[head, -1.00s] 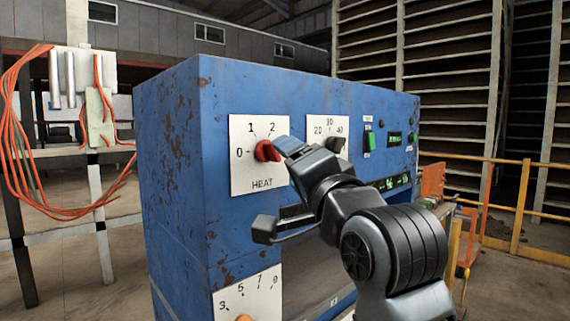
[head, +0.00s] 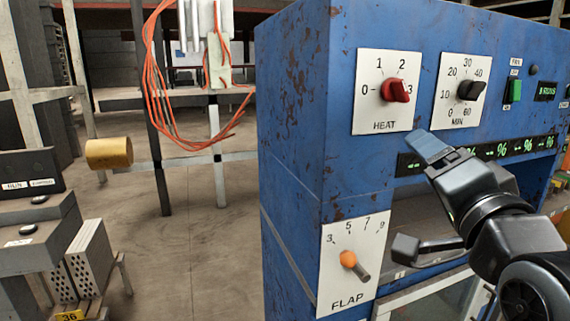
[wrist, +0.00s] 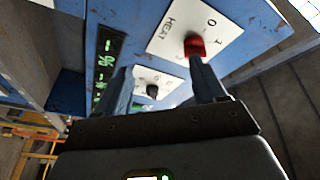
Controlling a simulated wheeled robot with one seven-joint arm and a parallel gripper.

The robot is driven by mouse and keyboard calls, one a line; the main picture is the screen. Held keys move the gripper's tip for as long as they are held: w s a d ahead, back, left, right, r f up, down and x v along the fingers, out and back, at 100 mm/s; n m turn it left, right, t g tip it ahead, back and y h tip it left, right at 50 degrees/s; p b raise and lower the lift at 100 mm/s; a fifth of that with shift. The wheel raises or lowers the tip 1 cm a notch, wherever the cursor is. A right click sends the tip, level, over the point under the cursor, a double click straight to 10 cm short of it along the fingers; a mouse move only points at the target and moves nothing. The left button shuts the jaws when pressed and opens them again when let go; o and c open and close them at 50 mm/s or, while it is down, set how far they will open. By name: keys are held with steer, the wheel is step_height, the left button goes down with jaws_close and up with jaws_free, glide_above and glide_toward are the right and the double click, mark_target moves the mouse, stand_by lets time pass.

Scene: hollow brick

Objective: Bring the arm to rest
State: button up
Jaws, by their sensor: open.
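My gripper (head: 417,198) is open and empty, held in front of the blue machine (head: 292,120), below and to the right of the red heat knob (head: 396,90) in the head view. The heat knob's grip points right, toward the 3. In the wrist view, the two fingers (wrist: 165,88) stand wide apart. The red knob (wrist: 195,46) shows just beyond the tip of the right finger; a gap between them is hard to judge there. My arm comes in from the lower right of the head view, bent at the wrist.
The black minutes knob (head: 471,89) and green switch (head: 514,91) are right of the heat knob. Orange cables (head: 160,90) hang at left. A stand with bricks (head: 85,262) is lower left, with open floor between.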

steer(key=s+f+n+g, duration=0.1)
steer(key=s+f+n, duration=0.2)
steer(key=s+f, duration=0.65)
steer(key=s+f+n+g, duration=0.1)
steer(key=s+f+n, duration=0.2)
steer(key=s+f, duration=0.65)
steer(key=s+f+n+g, duration=0.1)
steer(key=s+f, duration=0.3)
steer(key=s, duration=0.6)
steer(key=s+f+n+g, duration=0.1)
steer(key=s+f+n, duration=0.3)
steer(key=s, duration=0.7)
steer(key=shift+s+d+g, duration=0.15)
steer(key=shift+s+g, duration=0.1)
steer(key=shift+g, duration=0.15)
